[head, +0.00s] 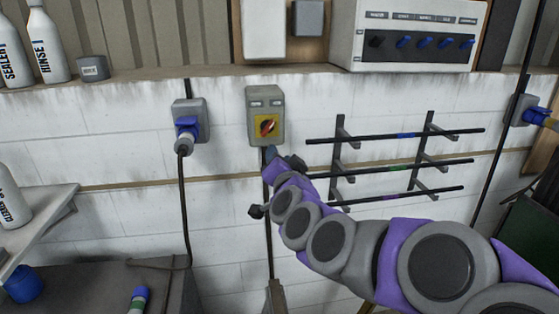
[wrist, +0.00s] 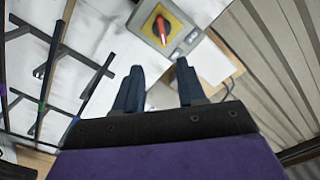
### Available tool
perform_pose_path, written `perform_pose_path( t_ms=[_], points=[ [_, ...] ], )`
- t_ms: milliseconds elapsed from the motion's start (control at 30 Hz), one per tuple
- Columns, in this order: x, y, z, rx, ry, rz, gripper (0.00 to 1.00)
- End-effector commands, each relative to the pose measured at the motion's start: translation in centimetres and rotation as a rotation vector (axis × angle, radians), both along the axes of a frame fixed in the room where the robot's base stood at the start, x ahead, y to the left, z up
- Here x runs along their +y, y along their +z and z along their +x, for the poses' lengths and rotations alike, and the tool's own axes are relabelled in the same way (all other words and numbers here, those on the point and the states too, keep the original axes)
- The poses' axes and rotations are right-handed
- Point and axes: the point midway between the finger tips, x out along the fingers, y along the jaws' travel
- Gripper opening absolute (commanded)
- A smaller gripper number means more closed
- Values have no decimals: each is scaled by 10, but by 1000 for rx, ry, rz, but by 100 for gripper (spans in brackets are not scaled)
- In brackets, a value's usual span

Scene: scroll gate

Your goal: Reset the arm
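My arm, purple and grey, reaches from the lower right toward the wall in the head view. My gripper (head: 280,160) is just below a grey switch box with a red rotary knob on a yellow plate (head: 266,126). In the wrist view my gripper (wrist: 158,88) has its two dark blue fingers spread apart with nothing between them. The red knob (wrist: 162,29) shows beyond the fingertips, apart from them.
A wall rack (head: 395,170) with several black rods is right of the switch box. A blue plug in a socket (head: 188,130) is to its left. Bottles (head: 50,45) and a control panel (head: 415,38) stand on the ledge above. A shelf (head: 40,222) juts out at left.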

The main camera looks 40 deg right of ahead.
Motion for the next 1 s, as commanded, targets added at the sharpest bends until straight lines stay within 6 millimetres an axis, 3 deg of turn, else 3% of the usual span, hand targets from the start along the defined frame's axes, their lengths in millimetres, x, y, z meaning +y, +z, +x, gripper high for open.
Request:
perform_pose_path(
  t_ms=[333,467,600,733,867,1000],
  points=[
    [1,0,1,2,3,-1,40],
    [21,-9,9,49,65,-2,40],
    [81,-39,24,206,246,-7,40],
    [151,-81,20,417,451,-17,40],
    [209,-124,-6,644,632,-30,40],
    [253,-166,-53,902,789,-46,40]
  ],
)
